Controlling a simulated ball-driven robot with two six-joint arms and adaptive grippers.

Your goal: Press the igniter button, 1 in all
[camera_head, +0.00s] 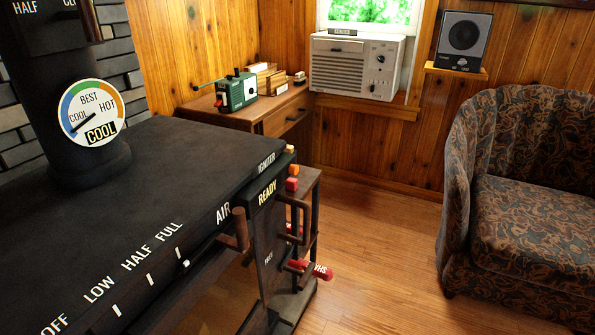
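A black stove (160,185) fills the left and front of the view. I cannot tell which of these is the igniter button. Neither of my grippers is in view.
Brown handles (238,232) and a red piece marked SHA (318,270) jut from the stove's right side. A round gauge (92,112) on the flue points to COOL. A wooden desk (270,115) stands behind, a patterned armchair (520,210) at right. The floor between is clear.

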